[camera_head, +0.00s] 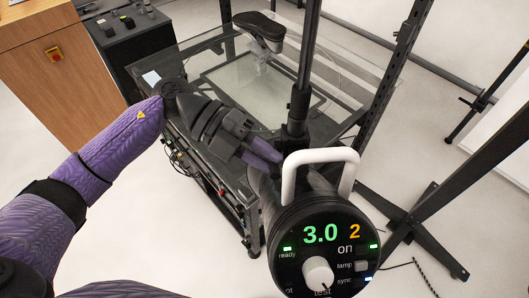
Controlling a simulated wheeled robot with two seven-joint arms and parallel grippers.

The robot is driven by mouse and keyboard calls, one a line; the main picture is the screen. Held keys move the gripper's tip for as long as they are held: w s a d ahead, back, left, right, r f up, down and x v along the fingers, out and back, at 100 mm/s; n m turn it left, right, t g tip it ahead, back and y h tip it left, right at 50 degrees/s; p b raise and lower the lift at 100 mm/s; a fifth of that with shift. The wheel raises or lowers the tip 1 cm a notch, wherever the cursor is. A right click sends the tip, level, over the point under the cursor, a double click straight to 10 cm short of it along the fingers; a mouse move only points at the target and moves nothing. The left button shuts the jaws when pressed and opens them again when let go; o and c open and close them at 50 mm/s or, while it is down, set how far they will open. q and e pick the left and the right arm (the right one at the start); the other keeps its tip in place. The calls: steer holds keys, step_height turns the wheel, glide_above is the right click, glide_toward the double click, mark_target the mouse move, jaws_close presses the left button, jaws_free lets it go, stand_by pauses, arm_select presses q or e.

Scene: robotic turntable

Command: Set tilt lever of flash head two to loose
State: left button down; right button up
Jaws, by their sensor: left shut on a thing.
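Flash head two (323,248) faces me at the lower right, with a round black panel reading 3.0 and an orange 2. A white handle (347,158) arches over its top. It is mounted at a dark vertical stand (304,75). My left gripper (265,154) reaches in from the left, with its purple fingers close together just behind the head, beside the stand's joint. It is shut on a small part there, which seems to be the tilt lever. The fingers and the head hide the lever, so its setting cannot be read. My right gripper is out of view.
A glass-topped turntable table (195,57) stands behind the head, with a dark padded part (260,30) above it. A control box (125,32) is at the upper left beside a wooden cabinet (35,70). Dark stand legs (425,240) occupy the right. The floor at lower left is clear.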

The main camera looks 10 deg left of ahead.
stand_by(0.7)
arm_select(q)
steer(key=shift+s+f+m+t+y, duration=0.2)
steer(key=shift+f+m+t+y, duration=0.25)
steer(key=shift+m+t, duration=0.4)
steer(key=c, duration=0.6)
jaws_free()
steer(key=b+v, duration=0.3)
steer(key=v, duration=0.7)
